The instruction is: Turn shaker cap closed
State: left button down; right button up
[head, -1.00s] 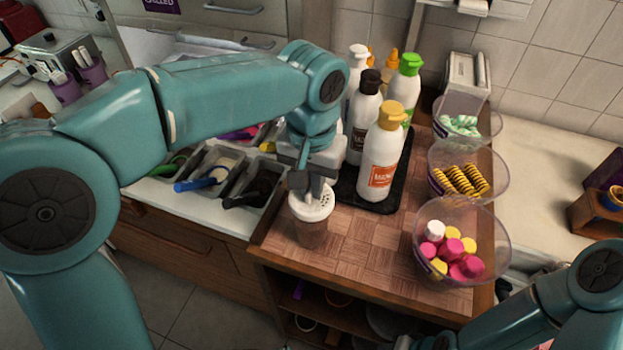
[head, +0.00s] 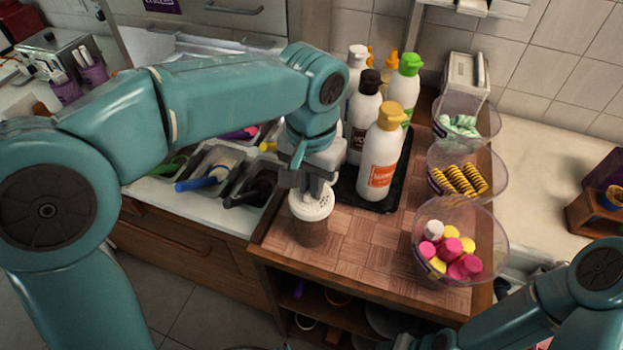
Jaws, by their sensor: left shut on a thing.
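The shaker (head: 311,232) stands upright on the wooden counter, near its front left edge. It has a brown, see-through body and a white cap (head: 323,208) with small holes on the right side of its top. My left gripper (head: 309,190) comes down from above onto the cap. Its jaws are shut on the cap's top and hide part of it. My right arm (head: 560,305) shows at the lower right, but its gripper is outside the picture.
Sauce bottles (head: 381,160) stand on a black tray (head: 373,202) just behind the shaker. Clear bowls of sweets (head: 500,255) line the right side. Topping bins with scoops (head: 205,180) are at the left. The wooden counter (head: 365,240) is bare between shaker and bowls.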

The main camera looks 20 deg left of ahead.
dwell(0.9)
pick_arm(q)
jog(key=c, duration=1.2)
grip_release()
jog(key=shift+o, duration=0.2)
notch_tip(320, 180, up, 16)
jog(key=p, duration=0.2)
jog(key=shift+r+p, duration=0.2)
jog(key=shift+p, duration=0.15)
